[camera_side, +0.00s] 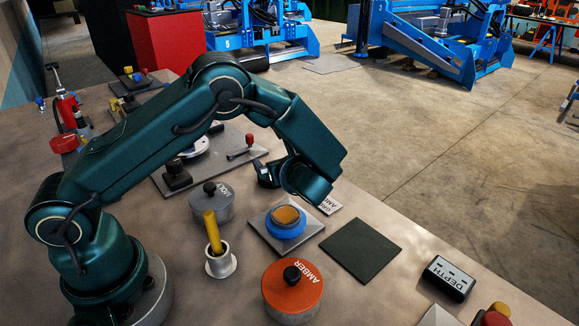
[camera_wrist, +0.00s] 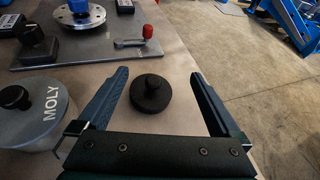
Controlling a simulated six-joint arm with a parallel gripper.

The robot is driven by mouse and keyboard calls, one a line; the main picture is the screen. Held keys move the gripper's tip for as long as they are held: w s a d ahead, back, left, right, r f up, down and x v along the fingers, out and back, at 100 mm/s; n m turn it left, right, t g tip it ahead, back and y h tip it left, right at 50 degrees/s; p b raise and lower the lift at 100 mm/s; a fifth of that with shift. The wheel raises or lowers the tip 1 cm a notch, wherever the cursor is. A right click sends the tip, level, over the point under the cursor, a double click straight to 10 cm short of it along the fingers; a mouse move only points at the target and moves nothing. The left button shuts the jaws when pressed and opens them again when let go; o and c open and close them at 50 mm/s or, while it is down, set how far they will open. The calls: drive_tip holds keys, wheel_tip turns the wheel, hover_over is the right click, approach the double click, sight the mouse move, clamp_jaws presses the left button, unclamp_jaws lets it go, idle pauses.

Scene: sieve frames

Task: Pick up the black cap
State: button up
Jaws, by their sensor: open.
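The black cap (camera_wrist: 150,93) is a round black disc with a small knob on top. In the wrist view it stands on the table between the two fingers of my gripper (camera_wrist: 159,76), with a gap on each side. The fingers are spread apart and hold nothing. In the side view my gripper (camera_side: 266,174) is low over the table, behind the end of my arm. I cannot make out the cap there; it seems hidden behind the gripper and wrist.
A grey MOLY pot (camera_wrist: 40,113) stands left of the gripper. A metal plate (camera_wrist: 110,52) with a red-knobbed lever lies beyond. The side view shows an orange-lidded AMBER pot (camera_side: 292,290), a blue ring (camera_side: 286,230), a yellow-handled tool (camera_side: 212,232) and a dark square pad (camera_side: 360,250).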

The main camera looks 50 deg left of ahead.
sight(265, 183)
drive_tip(key=f, duration=0.2)
drive_tip(key=f+m, duration=0.1)
drive_tip(key=shift+s+d+f, duration=0.3)
drive_tip(key=shift+s, duration=0.1)
drive_tip(key=shift+x, duration=2.45)
drive_tip(key=shift+c, duration=0.3)
drive_tip(key=c, duration=1)
drive_tip(key=shift+r, duration=0.1)
